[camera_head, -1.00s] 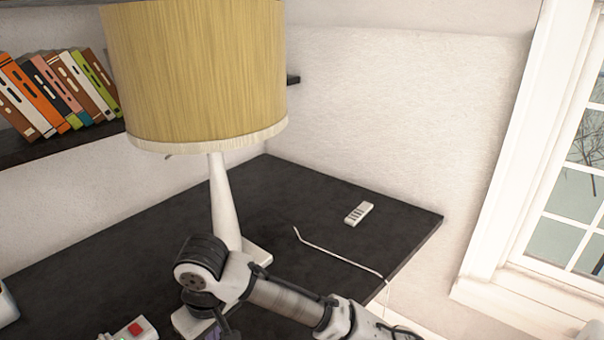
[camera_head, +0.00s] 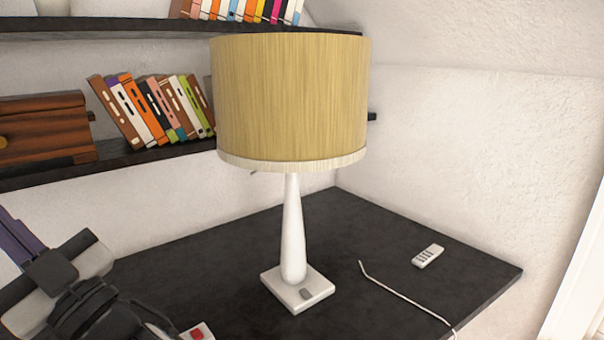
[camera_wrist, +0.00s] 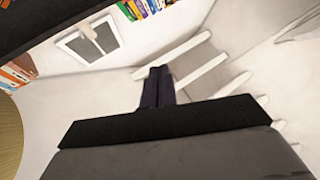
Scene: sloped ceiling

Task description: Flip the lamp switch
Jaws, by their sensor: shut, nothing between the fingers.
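The lamp has a yellow shade (camera_head: 292,100), a slim white stem (camera_head: 292,232) and a square white base (camera_head: 287,296) on the dark desk. A small grey switch (camera_head: 306,294) sits on top of the base, in clear view. My gripper (camera_wrist: 157,72) is shut and empty in the wrist view, pointing toward a far wall. In the head view my arm's end is at the lower left, well apart from the lamp, with its tip near the left edge. A curved tan edge at the left of the wrist view looks like the lampshade (camera_wrist: 8,140).
The dark desk (camera_head: 215,255) is mostly clear around the base. A white remote (camera_head: 428,256) and a white cord (camera_head: 400,298) lie to the right. A device with a red button (camera_head: 197,333) is at the bottom. Shelves with books (camera_head: 150,105) are behind the lamp.

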